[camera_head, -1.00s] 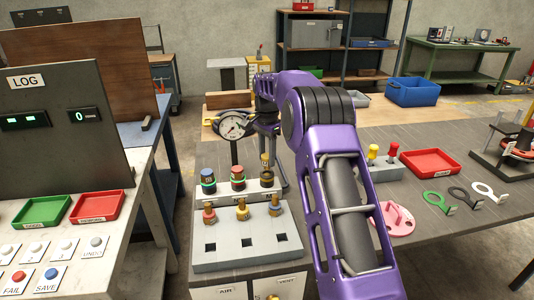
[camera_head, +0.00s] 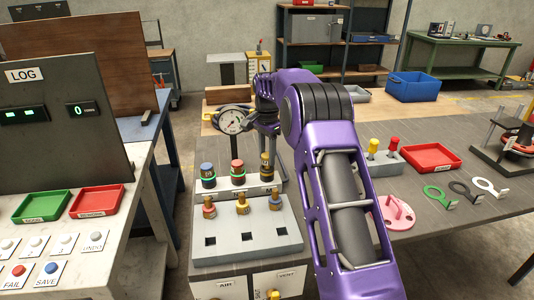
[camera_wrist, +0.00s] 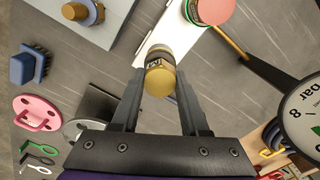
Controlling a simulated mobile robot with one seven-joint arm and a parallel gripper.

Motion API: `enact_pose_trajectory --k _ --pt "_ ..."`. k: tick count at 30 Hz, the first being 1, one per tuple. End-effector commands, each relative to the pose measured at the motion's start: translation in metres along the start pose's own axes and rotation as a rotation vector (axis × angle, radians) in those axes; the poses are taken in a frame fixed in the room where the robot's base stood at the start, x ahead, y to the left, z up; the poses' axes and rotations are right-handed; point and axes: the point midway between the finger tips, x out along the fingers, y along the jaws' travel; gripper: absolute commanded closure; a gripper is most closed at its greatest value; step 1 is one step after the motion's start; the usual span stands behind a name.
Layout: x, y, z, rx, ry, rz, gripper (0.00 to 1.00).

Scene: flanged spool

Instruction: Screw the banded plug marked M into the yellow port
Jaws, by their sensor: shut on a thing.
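In the wrist view my gripper (camera_wrist: 158,92) is shut on a banded plug (camera_wrist: 160,80), with a brass end and a dark, lettered band; I cannot read the letter for sure. A pale strip (camera_wrist: 163,35) lies beyond the plug. In the head view the dark and brass plug (camera_head: 267,163) stands upright at the right end of the fixture's back row, below my gripper (camera_head: 267,137). Its lower end looks dark, and I cannot tell whether it is threaded in. The yellow port's own surface is not clear to me.
A blue piece (camera_head: 208,172) and a red piece (camera_head: 237,169), both with green rings, stand to the left in the back row. Several brass fittings stand on the front block (camera_head: 230,240). A pressure gauge (camera_head: 231,120) rises close behind; it also shows in the wrist view (camera_wrist: 305,110).

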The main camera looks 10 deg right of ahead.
Motion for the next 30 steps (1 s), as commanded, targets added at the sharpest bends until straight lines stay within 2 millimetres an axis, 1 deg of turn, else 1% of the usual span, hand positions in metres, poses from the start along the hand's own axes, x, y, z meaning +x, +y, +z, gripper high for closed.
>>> enact_pose_trajectory --k 13,24,26,29,30 --pt "0.011 0.000 0.000 0.000 0.000 -0.001 1.00" --pt "0.012 0.000 0.000 0.002 0.000 -0.001 1.00" --pt "0.011 0.000 0.001 0.025 -0.001 0.000 1.00" --pt "0.010 0.000 0.001 0.134 0.000 0.002 1.00" --pt "0.011 0.000 0.001 0.196 0.000 0.002 1.00"
